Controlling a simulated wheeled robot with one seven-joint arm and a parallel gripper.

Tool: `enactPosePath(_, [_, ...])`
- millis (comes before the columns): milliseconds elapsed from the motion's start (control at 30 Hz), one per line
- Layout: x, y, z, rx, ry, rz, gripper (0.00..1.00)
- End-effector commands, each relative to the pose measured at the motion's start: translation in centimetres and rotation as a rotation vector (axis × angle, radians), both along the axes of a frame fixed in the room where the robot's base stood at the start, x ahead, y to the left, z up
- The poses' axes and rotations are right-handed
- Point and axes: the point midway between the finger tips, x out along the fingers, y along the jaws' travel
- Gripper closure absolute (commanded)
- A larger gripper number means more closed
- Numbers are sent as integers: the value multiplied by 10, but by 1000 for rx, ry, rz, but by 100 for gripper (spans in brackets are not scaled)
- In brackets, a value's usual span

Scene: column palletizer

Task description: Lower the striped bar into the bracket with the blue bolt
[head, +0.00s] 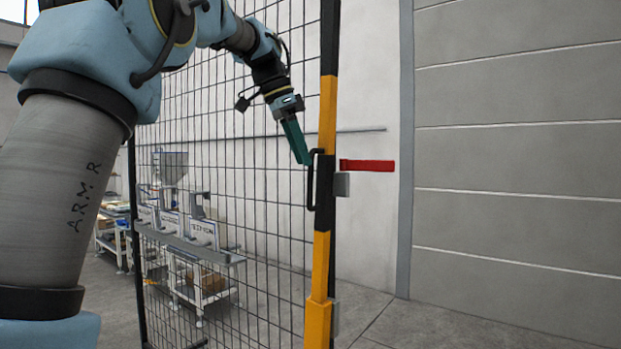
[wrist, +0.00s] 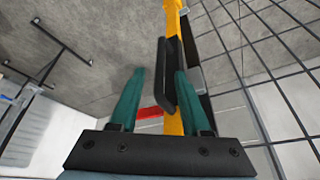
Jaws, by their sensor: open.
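The striped bar (head: 326,110), yellow and black, stands upright at the edge of the mesh fence in the head view. It shows as a yellow strip in the wrist view (wrist: 173,25). A black handle (head: 312,190) is fixed to the bar's side. My gripper (head: 304,160) is open, with teal fingers pointing down at the handle's upper part. In the wrist view my gripper (wrist: 159,73) has the handle (wrist: 166,75) between its fingers, nearer the right one. I cannot tell whether they touch. I see no blue bolt, and cannot identify its bracket.
A mesh fence (head: 255,215) stands behind the bar, left of it. A red flag-like piece (head: 367,165) sticks out right of the bar, above a small grey block (head: 342,184). Machines on a bench (head: 190,225) stand beyond the mesh. The floor at right is clear.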

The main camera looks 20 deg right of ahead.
Motion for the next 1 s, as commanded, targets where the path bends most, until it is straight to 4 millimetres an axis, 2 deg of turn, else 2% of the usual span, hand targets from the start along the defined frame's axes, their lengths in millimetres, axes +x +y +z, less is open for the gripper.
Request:
enactPosePath(100, [-1,-9,-21,2,3,-1,53])
enactPosePath(300, [-1,-20,-46,1,2,-1,53])
enactPosePath(500, [0,-24,-57,0,-1,1,53])
enactPosePath(733, [0,-24,-58,0,-1,1,53])
enactPosePath(767, [0,-24,-58,0,-1,1,54])
enactPosePath(1000, [0,-24,-58,0,-1,1,81])
